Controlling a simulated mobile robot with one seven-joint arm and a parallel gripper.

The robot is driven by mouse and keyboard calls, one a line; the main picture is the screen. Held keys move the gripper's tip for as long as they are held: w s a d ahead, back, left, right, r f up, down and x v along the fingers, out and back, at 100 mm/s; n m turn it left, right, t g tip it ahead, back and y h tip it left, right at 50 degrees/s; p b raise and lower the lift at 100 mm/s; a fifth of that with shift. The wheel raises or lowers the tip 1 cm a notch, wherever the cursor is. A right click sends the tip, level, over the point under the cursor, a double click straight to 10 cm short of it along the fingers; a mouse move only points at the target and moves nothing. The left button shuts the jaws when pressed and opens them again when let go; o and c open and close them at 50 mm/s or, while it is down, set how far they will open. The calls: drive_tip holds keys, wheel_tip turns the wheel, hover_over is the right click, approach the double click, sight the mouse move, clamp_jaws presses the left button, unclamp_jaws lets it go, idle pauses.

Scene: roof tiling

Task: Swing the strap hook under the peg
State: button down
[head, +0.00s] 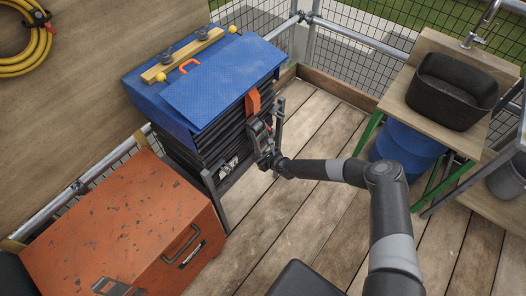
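A stack of dark tiles (215,138) under a blue cover (222,80) stands in a dark rack (209,187) at the centre left. A short orange strap (253,102) hangs at the right end of the stack, just below the cover's edge. My gripper (259,142) is at that end of the stack, just below the strap. Its fingers are small and dark against the tiles, so I cannot tell whether they hold anything. I cannot make out the strap hook or the peg. A small pale metal part (229,165) shows low on the rack, left of my gripper.
An orange chest (125,228) stands at the lower left. A bench with a black tub (452,91) and blue barrel (407,148) stands right.

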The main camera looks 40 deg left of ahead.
drive_tip(key=shift+s+m+g, duration=0.3)
drive_tip(key=shift+s, duration=0.15)
drive_tip(key=shift+s+f, duration=0.1)
drive_tip(key=shift+s, duration=0.05)
drive_tip(key=c, duration=1.3)
unclamp_jaws()
drive_tip(key=v, duration=1.1)
